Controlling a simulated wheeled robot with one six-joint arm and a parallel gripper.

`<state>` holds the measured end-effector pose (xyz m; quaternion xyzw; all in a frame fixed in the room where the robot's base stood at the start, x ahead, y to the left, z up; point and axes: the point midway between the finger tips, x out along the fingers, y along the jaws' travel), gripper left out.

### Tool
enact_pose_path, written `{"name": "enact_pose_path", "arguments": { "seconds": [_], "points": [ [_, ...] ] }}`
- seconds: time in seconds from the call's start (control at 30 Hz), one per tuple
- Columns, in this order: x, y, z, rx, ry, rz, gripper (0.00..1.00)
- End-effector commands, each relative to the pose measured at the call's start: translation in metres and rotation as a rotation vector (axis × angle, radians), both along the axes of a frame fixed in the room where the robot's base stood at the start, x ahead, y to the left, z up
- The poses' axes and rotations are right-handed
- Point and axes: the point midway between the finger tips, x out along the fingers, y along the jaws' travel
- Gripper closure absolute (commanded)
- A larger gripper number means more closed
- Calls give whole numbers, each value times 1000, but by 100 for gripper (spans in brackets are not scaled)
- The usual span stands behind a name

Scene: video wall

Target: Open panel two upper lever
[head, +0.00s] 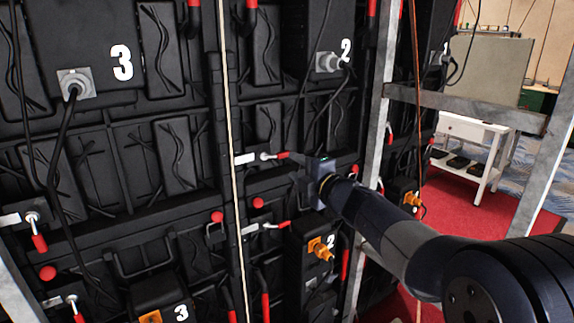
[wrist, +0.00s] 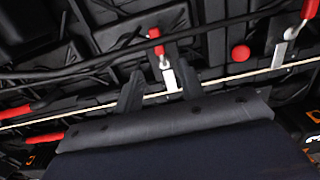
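The panel two upper lever has a red-tipped handle (head: 283,155) on a metal pivot, with a white plate (head: 244,159) to its left, in the middle of the head view. The handle points right, toward my gripper (head: 306,178), which is close beside it. In the wrist view my gripper (wrist: 160,78) has its two dark fingers apart. A red lever handle (wrist: 155,40) and its white plate (wrist: 168,78) show in line with the gap between them. I cannot tell whether the fingers touch it. Nothing is seen gripped.
A lower red-tipped lever (head: 275,225) sits below, above an orange connector (head: 320,248). A pale vertical strip (head: 231,150) runs left of the levers. A grey metal frame post (head: 378,120) stands right of panel two. Black cables hang across the panels. Another lever (wrist: 310,8) shows in the wrist view.

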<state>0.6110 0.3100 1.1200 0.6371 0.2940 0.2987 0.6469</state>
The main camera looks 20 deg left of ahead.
Motion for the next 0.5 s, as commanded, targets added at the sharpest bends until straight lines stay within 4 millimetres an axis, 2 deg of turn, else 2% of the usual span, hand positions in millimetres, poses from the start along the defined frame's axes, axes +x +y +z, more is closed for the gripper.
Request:
{"name": "enact_pose_path", "arguments": {
  "seconds": [0.2,0.5],
  "points": [
    [-12,-15,0,0,0,0,63],
    [-14,-16,0,0,0,0,63]
  ]
}}
